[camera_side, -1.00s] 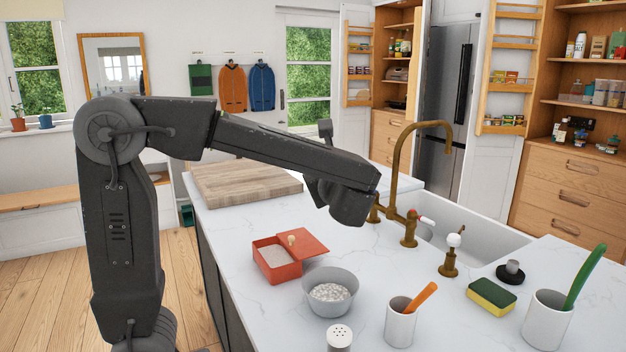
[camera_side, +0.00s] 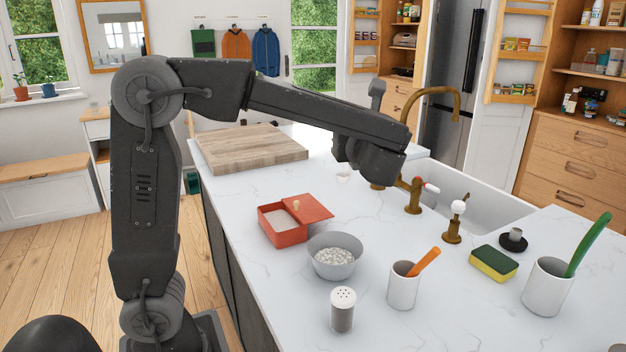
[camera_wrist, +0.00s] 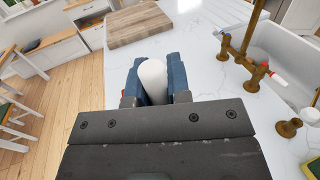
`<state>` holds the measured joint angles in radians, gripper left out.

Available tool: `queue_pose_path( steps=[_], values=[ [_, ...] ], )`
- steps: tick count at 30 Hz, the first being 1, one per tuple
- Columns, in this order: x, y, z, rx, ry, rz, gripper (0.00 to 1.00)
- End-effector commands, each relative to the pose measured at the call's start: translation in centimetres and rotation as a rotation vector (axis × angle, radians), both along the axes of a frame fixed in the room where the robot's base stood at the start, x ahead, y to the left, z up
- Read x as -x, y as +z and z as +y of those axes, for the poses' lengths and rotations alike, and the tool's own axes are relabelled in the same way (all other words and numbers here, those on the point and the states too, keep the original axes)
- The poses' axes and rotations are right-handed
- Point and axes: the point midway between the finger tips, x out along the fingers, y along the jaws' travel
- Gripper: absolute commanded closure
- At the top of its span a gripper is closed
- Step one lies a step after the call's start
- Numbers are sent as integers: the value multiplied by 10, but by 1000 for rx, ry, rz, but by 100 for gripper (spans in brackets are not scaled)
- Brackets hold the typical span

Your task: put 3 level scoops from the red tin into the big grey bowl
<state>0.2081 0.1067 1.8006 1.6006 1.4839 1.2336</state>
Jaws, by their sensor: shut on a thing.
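The red tin (camera_side: 283,234) stands on the white counter with pale contents, its red lid (camera_side: 312,208) set off to the right side. The big grey bowl (camera_side: 335,268) is in front of it, to the right, and holds white lumpy contents. My gripper (camera_wrist: 154,72) is shut on a smooth white rounded thing (camera_wrist: 153,84) between its blue fingers. I cannot tell for certain that this is the scoop. In the side view my gripper is behind the tin and bowl, to their right. A small white piece (camera_side: 343,177) shows beneath it; the fingers are hidden there.
A shaker (camera_side: 343,310), a white cup with an orange handle (camera_side: 402,290), a sponge (camera_side: 493,262) and a white cup with a green handle (camera_side: 547,288) stand in front. The brass tap (camera_side: 414,195) and sink are right of my gripper. A wooden board (camera_side: 250,148) lies behind.

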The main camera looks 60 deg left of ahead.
Motion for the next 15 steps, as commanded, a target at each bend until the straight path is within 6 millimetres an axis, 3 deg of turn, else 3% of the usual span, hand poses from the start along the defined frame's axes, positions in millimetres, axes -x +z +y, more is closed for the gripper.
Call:
queue_pose_path(
  steps=[15],
  values=[
    [0,-3,6,0,14,1,100]
  ],
)
